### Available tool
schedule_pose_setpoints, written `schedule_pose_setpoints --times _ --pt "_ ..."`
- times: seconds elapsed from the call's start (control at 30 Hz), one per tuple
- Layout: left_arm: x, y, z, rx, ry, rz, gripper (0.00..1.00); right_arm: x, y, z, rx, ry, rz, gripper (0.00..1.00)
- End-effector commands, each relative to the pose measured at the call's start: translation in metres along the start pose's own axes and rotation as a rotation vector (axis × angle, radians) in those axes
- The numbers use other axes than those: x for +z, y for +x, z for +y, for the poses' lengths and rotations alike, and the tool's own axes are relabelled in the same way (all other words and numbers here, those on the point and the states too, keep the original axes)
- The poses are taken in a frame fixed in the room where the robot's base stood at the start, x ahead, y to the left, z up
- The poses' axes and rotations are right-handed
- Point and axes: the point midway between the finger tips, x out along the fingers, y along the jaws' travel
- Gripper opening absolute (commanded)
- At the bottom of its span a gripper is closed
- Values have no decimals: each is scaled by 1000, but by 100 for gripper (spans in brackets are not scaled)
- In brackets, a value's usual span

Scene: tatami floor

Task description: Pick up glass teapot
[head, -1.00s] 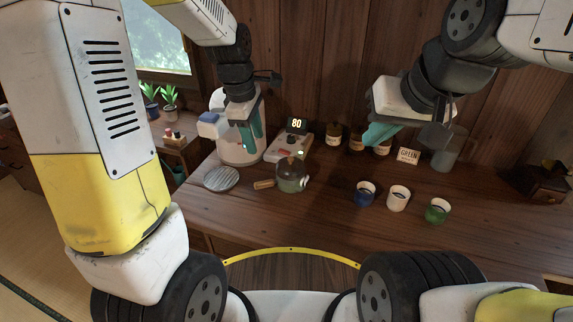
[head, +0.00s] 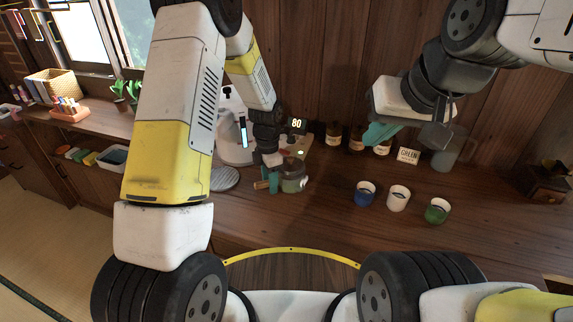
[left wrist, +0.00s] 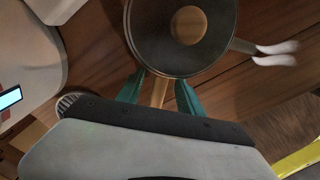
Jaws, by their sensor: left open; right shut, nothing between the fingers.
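The glass teapot (head: 293,178) stands on the wooden counter. In the left wrist view its round dark lid (left wrist: 212,48) with a wooden knob (left wrist: 188,25) fills the top middle. Its wooden handle (left wrist: 157,97) points toward my left gripper (left wrist: 160,88). The gripper's teal fingers are open, one on each side of the handle; I cannot tell whether either touches it. In the head view my left gripper (head: 268,183) is at the teapot's left side and partly covers it. My right gripper (head: 377,133) is shut and empty, above the back of the counter.
Blue (head: 365,194), white (head: 398,198) and green (head: 437,211) cups stand to the right. Counter in front is clear.

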Motion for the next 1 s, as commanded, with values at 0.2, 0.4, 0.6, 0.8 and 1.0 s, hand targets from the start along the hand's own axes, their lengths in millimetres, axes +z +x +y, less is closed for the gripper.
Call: schedule_pose_setpoints --times 0.2,0.4,0.6,0.8,1.0 --pt "1 16 0 1 2 -1 44 0 0 0 0 0 0 0" --pt "1 15 0 1 2 -1 38 0 0 0 0 0 0 0" --pt "0 15 0 1 2 -1 0 0 0 0 0 0 0 0" --pt "0 15 0 1 2 -1 0 0 0 0 0 0 0 0" --pt "0 15 0 1 2 -1 0 0 0 0 0 0 0 0"
